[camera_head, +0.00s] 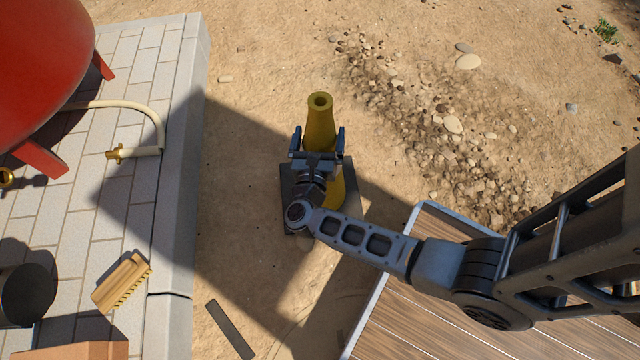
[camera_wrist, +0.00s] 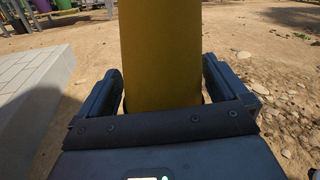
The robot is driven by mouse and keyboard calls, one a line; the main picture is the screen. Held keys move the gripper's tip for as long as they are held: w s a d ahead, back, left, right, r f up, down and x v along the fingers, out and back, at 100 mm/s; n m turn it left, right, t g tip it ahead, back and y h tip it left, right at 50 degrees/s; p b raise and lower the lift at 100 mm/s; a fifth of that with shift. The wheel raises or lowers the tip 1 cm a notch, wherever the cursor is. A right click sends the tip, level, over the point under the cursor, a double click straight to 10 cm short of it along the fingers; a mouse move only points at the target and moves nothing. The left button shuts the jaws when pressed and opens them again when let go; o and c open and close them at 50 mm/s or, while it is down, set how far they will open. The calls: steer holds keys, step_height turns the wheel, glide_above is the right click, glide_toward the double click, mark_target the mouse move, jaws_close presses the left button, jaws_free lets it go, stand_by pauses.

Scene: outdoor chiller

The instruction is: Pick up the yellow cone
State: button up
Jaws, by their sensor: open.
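The yellow cone (camera_head: 319,124) stands upright on the sandy ground in the head view, with a hole in its top and a dark square base (camera_head: 353,206). My gripper (camera_head: 318,138) is open, with one finger on each side of the cone's upper part. In the wrist view the cone (camera_wrist: 160,55) rises between the two fingers of my gripper (camera_wrist: 160,85). A gap shows beside the left finger; whether either finger touches the cone I cannot tell. My wrist and arm hide part of the cone's lower body and base.
A raised paved platform (camera_head: 182,60) at the left bears a red tank (camera_head: 40,60), a hose (camera_head: 140,106) and a brush (camera_head: 122,283). A wooden deck (camera_head: 430,325) lies at the lower right. A dark strip (camera_head: 230,330) and scattered stones lie on the ground.

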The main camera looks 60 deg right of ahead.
steer(key=shift+w+d, duration=0.1)
steer(key=shift+d, duration=0.2)
steer(key=shift+c, duration=0.3)
steer(key=c, duration=1.7)
steer(key=shift+r, duration=0.15)
steer(key=shift+c, duration=0.2)
